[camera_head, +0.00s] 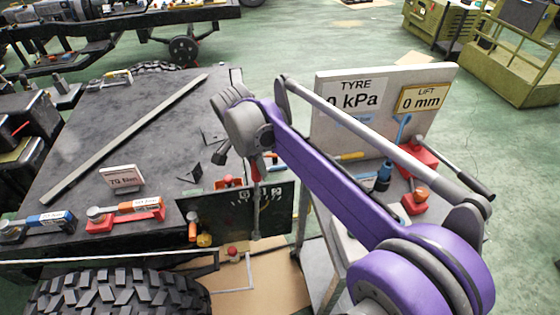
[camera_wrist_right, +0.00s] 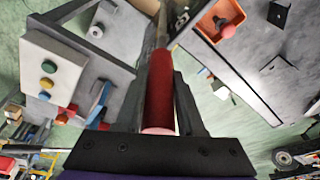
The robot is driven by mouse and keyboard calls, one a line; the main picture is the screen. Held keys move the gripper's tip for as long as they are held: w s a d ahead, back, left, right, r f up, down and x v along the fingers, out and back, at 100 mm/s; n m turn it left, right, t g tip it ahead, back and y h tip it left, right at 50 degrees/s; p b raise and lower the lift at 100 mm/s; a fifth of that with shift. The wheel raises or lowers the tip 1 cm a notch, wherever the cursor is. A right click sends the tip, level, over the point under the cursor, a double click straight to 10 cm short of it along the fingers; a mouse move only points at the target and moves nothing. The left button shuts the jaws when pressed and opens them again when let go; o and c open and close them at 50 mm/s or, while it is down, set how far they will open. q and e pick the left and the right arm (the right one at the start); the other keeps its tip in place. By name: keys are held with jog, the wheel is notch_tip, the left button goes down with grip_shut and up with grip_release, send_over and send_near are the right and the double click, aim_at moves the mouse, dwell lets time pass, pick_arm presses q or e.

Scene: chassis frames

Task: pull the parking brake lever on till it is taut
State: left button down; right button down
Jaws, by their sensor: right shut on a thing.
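The parking brake lever has a red grip (camera_wrist_right: 159,92) and a thin metal shaft, seen in the right wrist view. In the head view, a short red piece of it shows beside my wrist, with the shaft running down in front of a dark panel (camera_head: 222,213). My right gripper (camera_wrist_right: 172,80) is shut on the red grip, with one finger on each side. In the head view my purple right arm reaches in from the lower right and hides part of the gripper. The lever looks roughly upright there. My left gripper is not in view.
A grey chassis deck (camera_head: 125,130) carries a long bar (camera_head: 130,135), a small sign (camera_head: 122,179) and red and blue tools. A display board (camera_head: 440,90) reads TYRE 0 kPa and LIFT 0 mm. A big tyre (camera_head: 118,292) stands in front.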

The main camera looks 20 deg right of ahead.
jog(key=shift+h, duration=0.8)
jog(key=a, duration=0.2)
jog(key=w+a, duration=0.1)
jog(key=a, duration=0.2)
jog(key=shift+w+a, duration=0.15)
jog(key=c, duration=0.5)
grip_release()
jog(key=p+v, duration=0.1)
jog(key=v, duration=0.9)
jog(key=shift+a+r, duration=0.15)
jog(key=shift+r, duration=0.25)
